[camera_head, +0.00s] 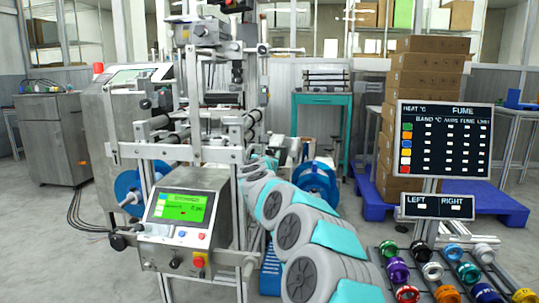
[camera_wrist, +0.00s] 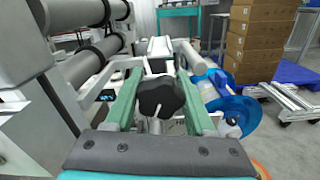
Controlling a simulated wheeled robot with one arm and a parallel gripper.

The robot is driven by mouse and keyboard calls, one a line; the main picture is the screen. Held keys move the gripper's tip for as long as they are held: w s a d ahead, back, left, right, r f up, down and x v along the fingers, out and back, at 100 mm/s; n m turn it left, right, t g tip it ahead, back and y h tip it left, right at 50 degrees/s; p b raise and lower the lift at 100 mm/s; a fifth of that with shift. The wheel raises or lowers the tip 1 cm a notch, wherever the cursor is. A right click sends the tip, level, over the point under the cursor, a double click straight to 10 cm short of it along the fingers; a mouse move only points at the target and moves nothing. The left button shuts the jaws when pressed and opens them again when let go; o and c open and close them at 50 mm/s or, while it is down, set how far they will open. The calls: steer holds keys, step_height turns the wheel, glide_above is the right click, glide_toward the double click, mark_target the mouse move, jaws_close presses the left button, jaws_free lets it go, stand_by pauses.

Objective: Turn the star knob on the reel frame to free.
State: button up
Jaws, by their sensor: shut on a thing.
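The black star knob (camera_wrist: 160,97) is in the middle of the wrist view, with a thin pale pointer or rod at its near side. My gripper (camera_wrist: 159,86) has its two green fingers on either side of the knob and is shut on it. In the head view my own arm reaches to the reel frame (camera_head: 190,152) and hides the knob and the fingertips. Which setting the knob is at cannot be read. A blue reel (camera_wrist: 226,108) is just right of the fingers; it also shows in the head view (camera_head: 317,180).
Steel rollers (camera_wrist: 85,65) are close on the left of my gripper. A control panel with a green screen (camera_head: 183,207) is at the frame's front. Stacked boxes (camera_head: 425,75) stand on a blue pallet (camera_head: 485,205) at right. Several coloured spools (camera_head: 397,270) sit front right.

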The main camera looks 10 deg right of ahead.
jaws_close()
steer(key=n, duration=0.4)
steer(key=shift+n+p, duration=0.3)
steer(key=shift+p, duration=0.05)
steer(key=o, duration=1.1)
jaws_free()
steer(key=shift+c, duration=0.2)
steer(key=b+v, duration=0.1)
steer(key=v, duration=0.6)
steer(key=shift+s+a, duration=0.15)
steer(key=shift+s, duration=0.2)
